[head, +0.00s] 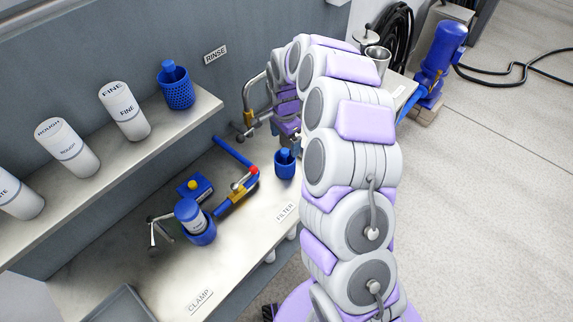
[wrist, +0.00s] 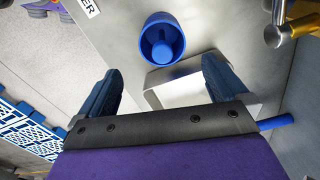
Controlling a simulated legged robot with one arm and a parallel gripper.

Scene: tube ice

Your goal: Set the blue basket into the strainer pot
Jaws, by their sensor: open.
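A small blue basket (head: 285,168) with an upright blue post inside stands on the bench near the FILTER label. In the wrist view the round blue basket (wrist: 178,50) lies beyond my gripper (wrist: 160,72). In the head view my arm hides most of the gripper. A perforated blue basket (head: 180,95) with a knob stands on the upper shelf. A steel pot (head: 378,60) stands on a surface behind my arm, partly hidden; I cannot tell if it is the strainer pot.
A blue and yellow tool with a red knob (head: 238,190) and a blue cup holding a labelled canister (head: 188,213) lie left of the basket. Labelled white cylinders (head: 124,112) line the shelf (head: 160,140). A blue pump (head: 438,62) stands behind my arm.

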